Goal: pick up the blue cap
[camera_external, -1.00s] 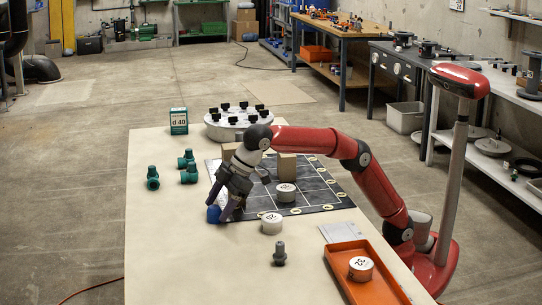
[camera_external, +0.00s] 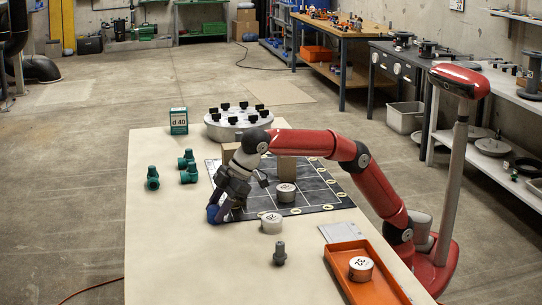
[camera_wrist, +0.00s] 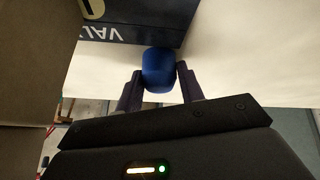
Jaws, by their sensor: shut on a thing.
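The blue cap (camera_external: 212,214) is at the near left corner of the dark mat (camera_external: 318,187). My gripper (camera_external: 221,212) is down at it, and its fingers partly hide the cap in the external view. In the wrist view the blue cap (camera_wrist: 158,69) sits between the two dark fingertips of my gripper (camera_wrist: 160,80), with one finger against each side. My gripper is shut on the cap. I cannot tell whether the cap touches the table.
White numbered discs stand near my gripper, one on the mat (camera_external: 286,192) and one beside it (camera_external: 271,223). A grey fitting (camera_external: 279,253) and an orange tray (camera_external: 345,258) are nearer the camera. Green fittings (camera_external: 188,172) stand left. The table's near left is bare.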

